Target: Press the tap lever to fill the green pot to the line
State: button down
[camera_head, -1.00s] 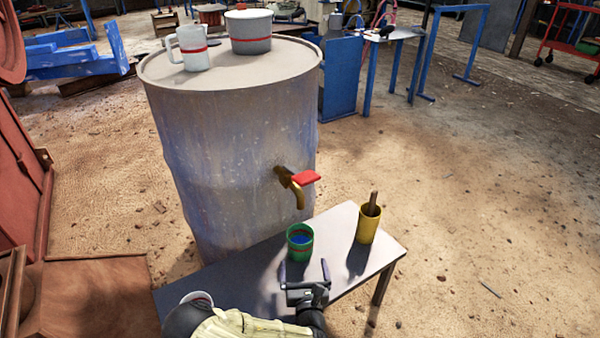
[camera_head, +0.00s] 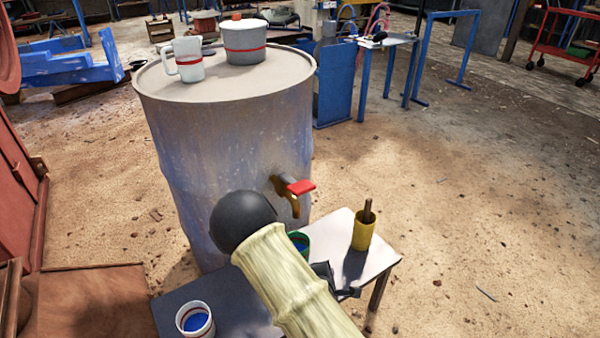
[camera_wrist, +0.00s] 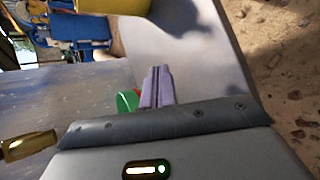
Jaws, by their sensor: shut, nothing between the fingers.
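The green pot (camera_head: 304,243) stands on the small bench below the tap, mostly hidden by my arm, with a little blue water showing inside. I cannot tell its level against the line. In the wrist view a sliver of the pot (camera_wrist: 127,101) shows behind my fingers. The brass tap (camera_head: 293,202) sticks out of the drum, with its red lever (camera_head: 301,187) on top. My gripper (camera_wrist: 158,70) is shut and empty, its fingers together over the bench. In the head view it is largely hidden behind my arm. A brass piece, probably the tap (camera_wrist: 28,144), is at the wrist view's left edge.
The yellow cup (camera_head: 363,233) with a brown handle stands at the bench's right end. A white cup (camera_head: 196,320) with blue water is at its front left. The drum (camera_head: 230,135) bears a white jug (camera_head: 188,66) and a lidded grey pot (camera_head: 246,45).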

jog(key=s+d+r+m+g+y+p, duration=0.1)
jog(key=s+d+r+m+g, duration=0.2)
jog(key=s+r+m, duration=0.5)
jog(key=s+d+r+m+g+y+p, duration=0.2)
jog(key=s+d+r+m+g, duration=0.2)
jog(key=s+r+m, duration=0.4)
notch_tip(320, 180, up, 7)
jog(key=d+m, duration=0.1)
jog(key=m, duration=0.2)
jog(key=shift+g, duration=0.3)
jog(key=shift+r, duration=0.1)
